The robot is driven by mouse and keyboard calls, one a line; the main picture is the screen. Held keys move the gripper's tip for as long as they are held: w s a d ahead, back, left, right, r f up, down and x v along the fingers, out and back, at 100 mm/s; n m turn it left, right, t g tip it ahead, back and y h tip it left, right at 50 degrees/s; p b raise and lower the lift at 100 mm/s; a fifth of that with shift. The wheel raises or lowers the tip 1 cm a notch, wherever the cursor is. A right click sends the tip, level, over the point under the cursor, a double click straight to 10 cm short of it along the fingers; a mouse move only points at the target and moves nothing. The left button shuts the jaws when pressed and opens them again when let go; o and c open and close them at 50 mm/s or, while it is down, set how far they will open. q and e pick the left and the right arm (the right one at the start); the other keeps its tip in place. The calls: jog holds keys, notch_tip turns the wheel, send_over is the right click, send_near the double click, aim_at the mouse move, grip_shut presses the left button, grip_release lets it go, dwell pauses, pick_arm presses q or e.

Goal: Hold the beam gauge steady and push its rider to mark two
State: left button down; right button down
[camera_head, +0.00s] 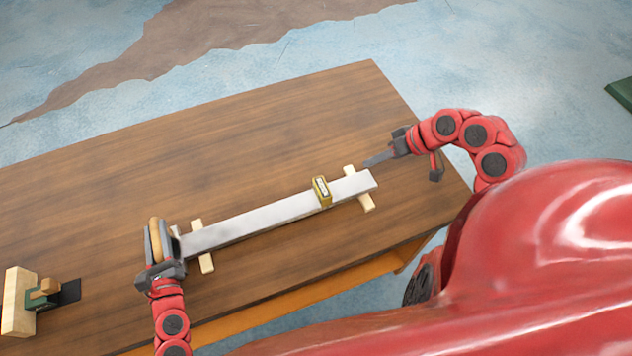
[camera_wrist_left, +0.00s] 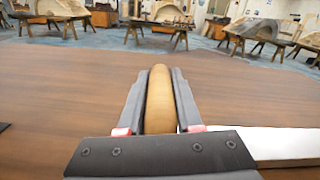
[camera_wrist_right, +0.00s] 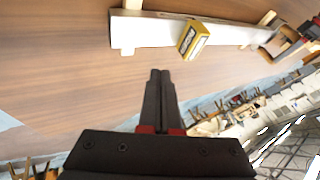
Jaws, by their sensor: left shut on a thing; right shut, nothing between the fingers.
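The beam gauge (camera_head: 255,220) is a long pale metal bar lying on two light wooden supports on the table. Its yellow rider (camera_head: 321,191) sits around the bar toward the right end; it also shows in the right wrist view (camera_wrist_right: 193,40). A rounded wooden handle (camera_wrist_left: 160,100) is at the bar's left end. My left gripper (camera_head: 157,240) is shut on this handle. My right gripper (camera_head: 372,162) is shut and empty, just beyond the bar's right end, apart from the rider. No marks on the bar can be read.
The wooden table (camera_head: 270,130) is clear behind the bar. A small green and wooden piece (camera_head: 42,294) with a pale block stands at the far left. The right support (camera_head: 362,190) sticks out on both sides under the bar near my right gripper.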

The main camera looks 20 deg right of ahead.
pick_arm(q)
jog(key=c, duration=0.5)
grip_release()
jog(key=s, duration=1.2)
